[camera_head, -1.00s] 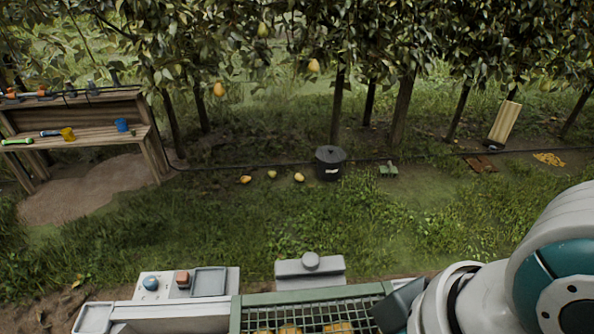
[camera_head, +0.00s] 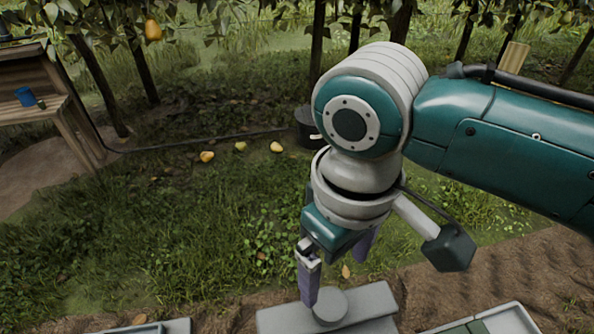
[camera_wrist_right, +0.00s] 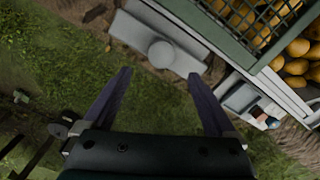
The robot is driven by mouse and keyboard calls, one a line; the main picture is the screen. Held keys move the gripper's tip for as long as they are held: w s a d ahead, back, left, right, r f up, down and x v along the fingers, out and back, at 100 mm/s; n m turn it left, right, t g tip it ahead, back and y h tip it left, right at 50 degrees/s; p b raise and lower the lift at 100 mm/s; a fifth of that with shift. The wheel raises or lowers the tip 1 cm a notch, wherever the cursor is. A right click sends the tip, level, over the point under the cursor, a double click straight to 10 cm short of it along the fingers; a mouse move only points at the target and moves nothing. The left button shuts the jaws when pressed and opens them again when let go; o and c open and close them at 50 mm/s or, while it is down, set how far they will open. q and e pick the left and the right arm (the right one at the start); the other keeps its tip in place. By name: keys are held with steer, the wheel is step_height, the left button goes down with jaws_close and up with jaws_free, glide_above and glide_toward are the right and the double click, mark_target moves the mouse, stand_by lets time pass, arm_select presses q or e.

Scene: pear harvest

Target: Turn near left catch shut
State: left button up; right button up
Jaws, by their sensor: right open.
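My right gripper (camera_head: 336,278) is open and empty, its two purple fingers pointing down above a grey block with a round knob (camera_head: 330,305). In the right wrist view the fingers (camera_wrist_right: 160,76) are spread, and the grey knob (camera_wrist_right: 162,52) lies just beyond and between their tips. I cannot tell whether they touch it. Beside it is a crate with a green rim (camera_wrist_right: 222,38) and a mesh lid panel (camera_wrist_right: 272,18). I cannot make out the near left catch for sure. My left gripper is not in view.
Pears (camera_wrist_right: 298,68) fill the crate. A small panel with a red and a blue button (camera_wrist_right: 262,112) is near it. Several pears (camera_head: 276,147) lie on the grass, with a dark bucket (camera_head: 308,128) partly behind my arm. A wooden bench (camera_head: 60,115) stands at the left.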

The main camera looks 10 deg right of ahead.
mark_target(331, 303)
steer(key=f+b, duration=0.1)
steer(key=f, duration=0.1)
steer(key=f+b, duration=0.1)
steer(key=f, duration=0.2)
steer(key=f+b, duration=0.1)
steer(key=f, duration=0.1)
steer(key=shift+s+f+b, duration=0.25)
steer(key=shift+f+b, duration=0.05)
steer(key=shift+f, duration=0.6)
steer(key=c, duration=0.6)
jaws_close()
